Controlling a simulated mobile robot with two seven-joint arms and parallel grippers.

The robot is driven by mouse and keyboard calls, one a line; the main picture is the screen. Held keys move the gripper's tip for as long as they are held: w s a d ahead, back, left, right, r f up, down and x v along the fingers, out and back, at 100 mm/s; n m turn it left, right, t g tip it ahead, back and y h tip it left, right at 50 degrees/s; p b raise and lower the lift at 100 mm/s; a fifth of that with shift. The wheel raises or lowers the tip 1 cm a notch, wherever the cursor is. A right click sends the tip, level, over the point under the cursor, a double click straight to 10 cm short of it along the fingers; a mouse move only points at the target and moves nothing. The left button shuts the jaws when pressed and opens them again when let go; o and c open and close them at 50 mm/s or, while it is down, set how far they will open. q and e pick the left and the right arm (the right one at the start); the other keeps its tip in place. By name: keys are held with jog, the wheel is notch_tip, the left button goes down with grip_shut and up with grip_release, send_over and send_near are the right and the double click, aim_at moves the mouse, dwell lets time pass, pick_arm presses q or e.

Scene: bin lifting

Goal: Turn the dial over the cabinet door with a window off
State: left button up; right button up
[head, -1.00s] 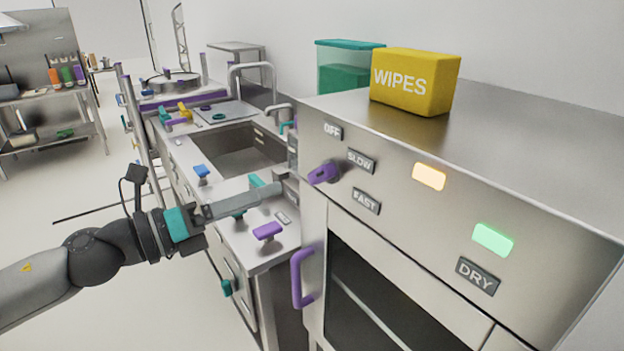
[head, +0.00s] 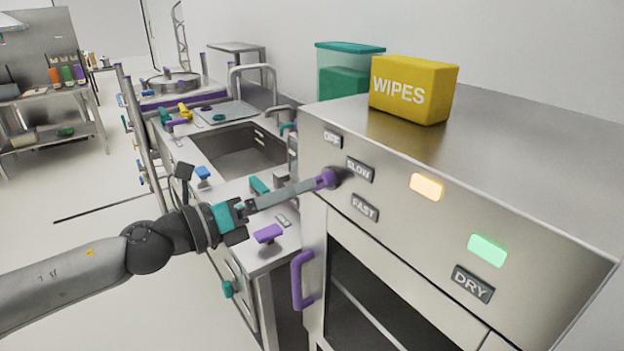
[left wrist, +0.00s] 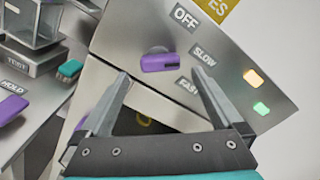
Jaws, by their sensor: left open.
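The purple dial (head: 327,179) is on the steel panel above the cabinet door with a dark window (head: 370,305). It also shows in the left wrist view (left wrist: 159,62), its right end toward the SLOW label (left wrist: 203,57). The OFF label (head: 333,139) is above SLOW, and the FAST label (head: 365,207) is below. My left gripper (left wrist: 162,75) is open and empty, with its fingertips just short of the dial, one toward each side. In the head view a finger overlaps the dial's left edge, so contact is unclear there. My right gripper is not in view.
A purple door handle (head: 301,280) stands out below the dial. A yellow WIPES box (head: 412,90) and a teal-lidded bin (head: 350,70) are on or behind the cabinet top. A counter with a sink (head: 240,150) and a purple knob (head: 268,233) is at left.

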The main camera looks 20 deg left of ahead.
aim_at(324, 181)
pick_arm(q)
jog(key=shift+p+x, duration=1.35)
jog(key=shift+x, duration=1.2)
jog(key=c, duration=1.2)
jog(key=shift+c, duration=0.2)
jog(key=n+p, duration=0.3)
jog(key=n, duration=0.2)
jog(key=n+p, duration=0.3)
jog(key=n, duration=0.2)
jog(key=shift+w+a+r, duration=0.1)
jog(key=shift+a, duration=0.05)
jog(key=shift+p, duration=0.3)
